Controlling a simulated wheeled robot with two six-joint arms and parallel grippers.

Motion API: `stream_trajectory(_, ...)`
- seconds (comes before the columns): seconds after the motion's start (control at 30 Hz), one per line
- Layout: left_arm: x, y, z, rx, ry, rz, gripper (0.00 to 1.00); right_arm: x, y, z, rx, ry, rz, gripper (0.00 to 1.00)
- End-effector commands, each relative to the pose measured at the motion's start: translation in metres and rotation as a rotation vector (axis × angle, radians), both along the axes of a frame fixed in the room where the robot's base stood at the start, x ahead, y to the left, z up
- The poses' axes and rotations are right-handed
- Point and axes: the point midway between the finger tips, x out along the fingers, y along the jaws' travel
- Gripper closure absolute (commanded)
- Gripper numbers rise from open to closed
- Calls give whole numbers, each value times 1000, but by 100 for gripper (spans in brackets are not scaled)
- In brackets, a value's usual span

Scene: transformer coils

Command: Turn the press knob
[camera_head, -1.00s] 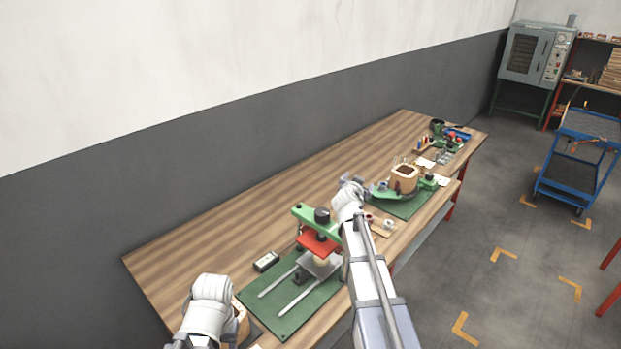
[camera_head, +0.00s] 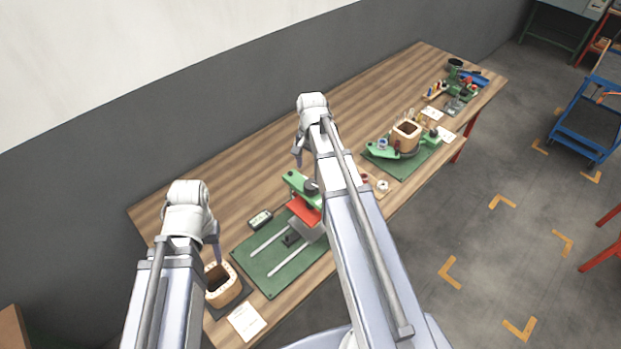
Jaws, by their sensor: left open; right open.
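The press stands on a green base mat (camera_head: 272,282) on the bench, with a green top arm (camera_head: 296,181), a red plate (camera_head: 303,211) and two light rails. Its dark knob (camera_head: 311,187) sits on top, partly hidden by my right arm. My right gripper (camera_head: 297,161) is open, above the bench just behind and above the press, apart from the knob. My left gripper (camera_head: 214,238) is open and hangs over the bench left of the press, close to a wooden coil block (camera_head: 221,282).
A small grey meter (camera_head: 260,220) lies behind the press mat. A white card (camera_head: 246,321) lies at the front. A winding fixture with a wooden block (camera_head: 406,137) stands farther right. A blue cart (camera_head: 590,125) is on the floor. The back of the bench is clear.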

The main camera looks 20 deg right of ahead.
Motion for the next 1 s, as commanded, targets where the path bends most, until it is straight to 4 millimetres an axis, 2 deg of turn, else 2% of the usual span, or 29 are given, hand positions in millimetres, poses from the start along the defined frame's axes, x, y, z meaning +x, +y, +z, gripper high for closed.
stream_trajectory(0.27,0,0,-24,0,-1,2,50,0,-1,-24,-2,-1,-1,6)
stream_trajectory(0.63,1,0,-70,0,-3,2,50,1,-1,-70,-3,-2,-2,6)
stream_trajectory(0.8,1,0,-77,0,-2,-1,50,1,-1,-77,-3,-2,-2,6)
stream_trajectory(1.0,1,0,-76,0,-2,-2,50,1,-1,-76,-3,-2,-2,6)
